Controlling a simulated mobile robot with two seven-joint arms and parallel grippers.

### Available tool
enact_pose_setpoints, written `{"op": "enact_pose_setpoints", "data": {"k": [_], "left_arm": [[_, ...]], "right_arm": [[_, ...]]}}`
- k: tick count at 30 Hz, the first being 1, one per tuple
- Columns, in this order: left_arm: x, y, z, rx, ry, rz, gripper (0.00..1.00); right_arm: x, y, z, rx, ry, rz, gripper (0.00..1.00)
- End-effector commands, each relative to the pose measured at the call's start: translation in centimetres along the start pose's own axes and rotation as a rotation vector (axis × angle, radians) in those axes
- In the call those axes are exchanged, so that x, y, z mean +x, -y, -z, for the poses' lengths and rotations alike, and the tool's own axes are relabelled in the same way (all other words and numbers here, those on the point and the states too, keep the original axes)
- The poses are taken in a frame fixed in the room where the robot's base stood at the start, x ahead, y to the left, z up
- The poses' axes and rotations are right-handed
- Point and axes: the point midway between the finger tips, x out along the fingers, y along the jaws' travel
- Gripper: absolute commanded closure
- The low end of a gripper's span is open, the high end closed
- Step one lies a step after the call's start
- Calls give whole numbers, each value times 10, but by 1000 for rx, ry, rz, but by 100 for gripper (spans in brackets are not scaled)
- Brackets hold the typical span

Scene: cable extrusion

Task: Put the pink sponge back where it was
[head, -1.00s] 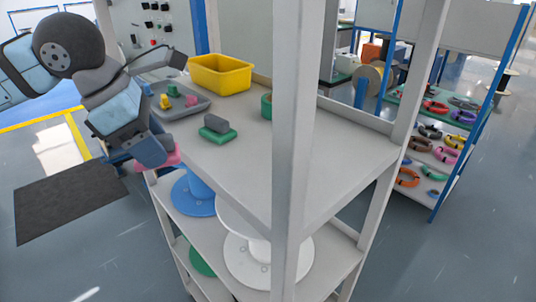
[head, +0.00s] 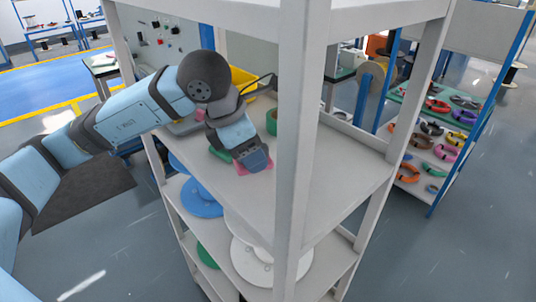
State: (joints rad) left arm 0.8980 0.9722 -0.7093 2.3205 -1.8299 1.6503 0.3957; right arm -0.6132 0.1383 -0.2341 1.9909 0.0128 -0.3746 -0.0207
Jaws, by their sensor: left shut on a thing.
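My left gripper (head: 254,160) is over the shelf top and shut on the pink sponge (head: 242,169). Only thin pink edges of the sponge show on either side of the fingers. The sponge is low over the white shelf board (head: 340,165), and I cannot tell whether it touches it. A green sponge (head: 219,153) lies just left of the gripper, partly hidden by it. My right gripper is not in view.
A yellow bin (head: 241,77) and a grey tray (head: 187,127) stand behind my left arm, mostly covered. A green ring (head: 271,122) lies behind the gripper. A white upright post (head: 296,130) stands close to its right. Spools (head: 200,198) sit on the shelf below.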

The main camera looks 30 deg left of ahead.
Motion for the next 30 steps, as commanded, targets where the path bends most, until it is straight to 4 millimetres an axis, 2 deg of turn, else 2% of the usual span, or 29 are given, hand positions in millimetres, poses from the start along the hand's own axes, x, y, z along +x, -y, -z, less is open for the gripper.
{"op": "enact_pose_setpoints", "data": {"k": [3, 10, 15, 18, 28, 29, 30], "left_arm": [[5, 0, -17, 1, 1, 2, 67], [12, 0, -32, 1, 1, 1, 67], [37, 0, -20, -2, -5, 2, 67], [45, 0, -17, 0, -2, 1, 67], [49, 0, -15, 1, 0, 0, 67], [47, 0, -16, 0, 0, 0, 41], [47, 0, -16, 0, 0, 0, 32]], "right_arm": [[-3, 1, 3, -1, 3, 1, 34], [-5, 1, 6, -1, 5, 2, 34], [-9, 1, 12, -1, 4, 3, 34], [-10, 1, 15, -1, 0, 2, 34], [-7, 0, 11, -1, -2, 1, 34], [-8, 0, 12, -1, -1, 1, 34], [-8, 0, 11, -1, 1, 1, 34]]}}
